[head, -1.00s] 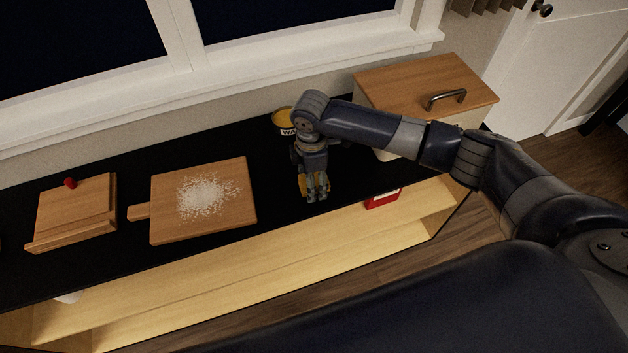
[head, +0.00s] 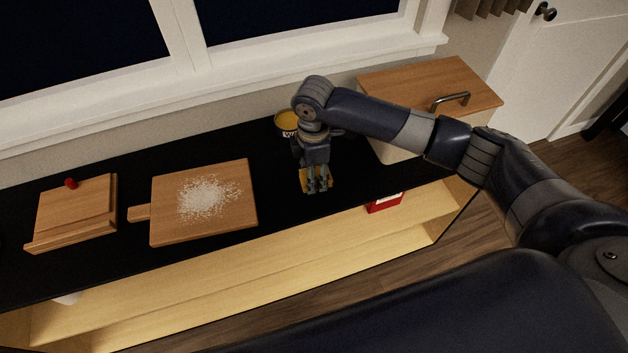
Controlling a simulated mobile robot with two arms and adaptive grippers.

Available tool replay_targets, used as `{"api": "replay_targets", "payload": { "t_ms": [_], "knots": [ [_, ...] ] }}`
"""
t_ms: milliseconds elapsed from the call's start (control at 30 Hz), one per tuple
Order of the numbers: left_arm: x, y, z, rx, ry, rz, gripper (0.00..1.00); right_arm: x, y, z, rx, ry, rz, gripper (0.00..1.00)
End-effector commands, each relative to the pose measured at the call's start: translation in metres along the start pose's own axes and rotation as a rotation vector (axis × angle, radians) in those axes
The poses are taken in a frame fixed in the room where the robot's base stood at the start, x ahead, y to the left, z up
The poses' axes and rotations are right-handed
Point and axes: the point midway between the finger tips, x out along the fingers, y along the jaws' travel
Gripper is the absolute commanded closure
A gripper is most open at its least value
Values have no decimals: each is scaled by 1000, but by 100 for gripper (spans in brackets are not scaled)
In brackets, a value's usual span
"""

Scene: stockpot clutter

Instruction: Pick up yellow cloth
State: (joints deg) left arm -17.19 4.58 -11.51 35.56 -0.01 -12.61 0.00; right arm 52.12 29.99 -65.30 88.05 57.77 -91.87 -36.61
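The yellow cloth (head: 303,180) lies on the black countertop near its front edge, and yellow shows on both sides of my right gripper's fingers. My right gripper (head: 318,189) points down over the cloth, and its fingers cover the middle of it. The fingers look close together, but whether they grip the cloth is too small to tell. My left gripper is not in view.
A cutting board (head: 165,220) with white grains (head: 208,198) lies to the left, and a wooden board (head: 75,215) lies further left. A wooden-lidded box (head: 430,85) stands at the back right. A red package (head: 385,203) shows on the shelf below.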

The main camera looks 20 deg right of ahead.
Motion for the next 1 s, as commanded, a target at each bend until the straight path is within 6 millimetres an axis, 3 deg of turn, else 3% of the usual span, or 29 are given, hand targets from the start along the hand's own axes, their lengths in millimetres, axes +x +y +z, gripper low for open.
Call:
{"api": "replay_targets", "payload": {
  "t_ms": [533,733,1000],
  "knots": [
    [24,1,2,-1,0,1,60,-12,-94,-92,-4,3,0,83],
    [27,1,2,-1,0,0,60,-15,-110,-108,0,0,1,83],
    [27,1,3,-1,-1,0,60,-16,-115,-112,2,0,0,83]
  ]
}}
